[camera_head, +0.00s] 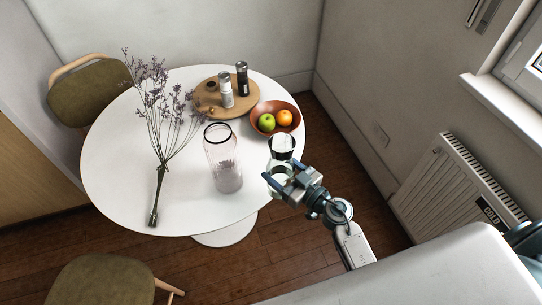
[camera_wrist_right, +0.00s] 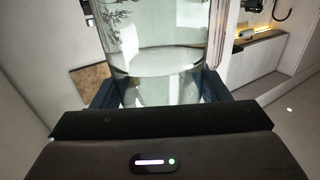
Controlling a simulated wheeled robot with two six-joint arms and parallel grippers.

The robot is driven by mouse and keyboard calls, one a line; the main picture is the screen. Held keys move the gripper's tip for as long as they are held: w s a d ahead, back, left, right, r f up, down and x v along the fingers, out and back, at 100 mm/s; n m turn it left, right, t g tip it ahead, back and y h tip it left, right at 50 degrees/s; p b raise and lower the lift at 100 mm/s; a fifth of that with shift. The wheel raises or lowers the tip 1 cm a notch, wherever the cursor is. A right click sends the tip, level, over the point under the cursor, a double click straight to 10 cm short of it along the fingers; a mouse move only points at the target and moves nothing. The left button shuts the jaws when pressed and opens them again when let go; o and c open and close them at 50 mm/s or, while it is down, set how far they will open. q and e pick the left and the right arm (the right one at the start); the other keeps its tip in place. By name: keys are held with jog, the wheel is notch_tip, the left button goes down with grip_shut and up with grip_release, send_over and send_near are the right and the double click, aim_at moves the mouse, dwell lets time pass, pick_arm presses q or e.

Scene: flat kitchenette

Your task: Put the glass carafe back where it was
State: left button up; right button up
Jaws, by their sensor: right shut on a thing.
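The glass carafe (camera_head: 282,151) is clear, with a dark band near its top. It stands roughly upright at the right edge of the round white table in the head view. My right gripper (camera_head: 284,184) is shut on its lower part. In the right wrist view the clear carafe (camera_wrist_right: 155,40) rises between the dark fingers of the gripper (camera_wrist_right: 157,92). I cannot tell whether its base touches the table. The round table (camera_head: 120,180) has a bare front left part. My left gripper is not in view.
A pinkish glass vase (camera_head: 225,165) stands just left of the carafe. A bowl (camera_head: 262,108) with fruit and a wooden board (camera_head: 208,98) with shakers lie behind. Dried flowers (camera_head: 160,170) lie to the left. A radiator (camera_head: 455,185) is at the right wall.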

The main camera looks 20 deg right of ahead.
jog(key=shift+s+a+f+m+t+h, duration=0.3)
jog(key=shift+s+a+f+h, duration=0.1)
jog(key=shift+f, duration=0.1)
jog(key=shift+w+f, duration=0.15)
jog(key=shift+w, duration=0.1)
pick_arm(q)
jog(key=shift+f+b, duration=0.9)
jog(key=shift+b, duration=0.25)
pick_arm(e)
jog(key=w+d+f, duration=0.1)
jog(key=w+f, duration=0.1)
jog(key=w, duration=0.5)
jog(key=w+d+f, duration=0.1)
jog(key=w+f, duration=0.2)
jog(key=w, duration=0.5)
jog(key=shift+w+d, duration=0.25)
jog(key=shift+d, duration=0.15)
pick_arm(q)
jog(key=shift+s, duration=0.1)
pick_arm(e)
jog(key=shift+f, duration=0.1)
jog(key=shift+f, duration=0.1)
jog(key=o, duration=1.6)
jog(key=shift+s+f, duration=0.1)
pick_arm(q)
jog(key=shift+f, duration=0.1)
